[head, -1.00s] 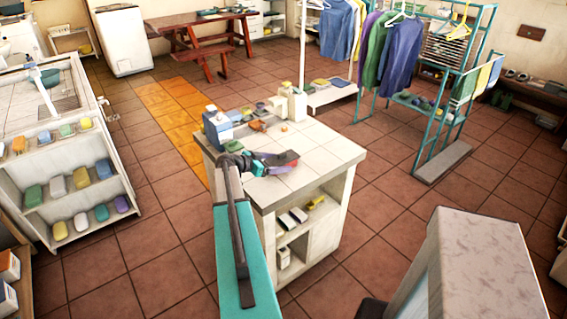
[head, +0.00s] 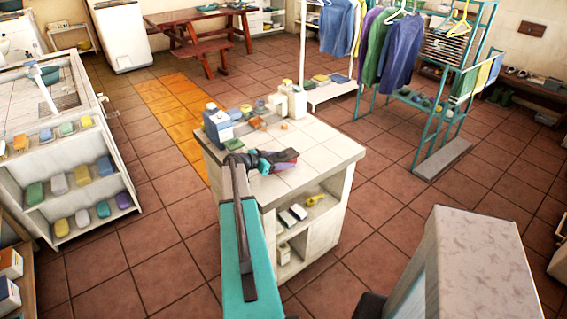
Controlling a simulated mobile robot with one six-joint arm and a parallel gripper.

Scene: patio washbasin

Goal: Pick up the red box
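My gripper (head: 279,160) is small in the head view, low over the near part of the white tiled counter (head: 318,147). A reddish-purple patch (head: 286,166) shows at its tip. I cannot tell whether this is the red box or part of a finger. The fingers overlap in this view, so whether they are open, shut or holding something is unclear. A small orange-red block (head: 257,122) lies on the counter beyond the gripper, and a smaller orange piece (head: 284,126) is to its right.
A blue-and-white carton (head: 217,125) and white bottles (head: 292,101) stand at the counter's back. The counter's right part is clear. Shelves below hold small items. A clothes rack (head: 430,90) stands at right, and a washbasin unit (head: 55,140) at left.

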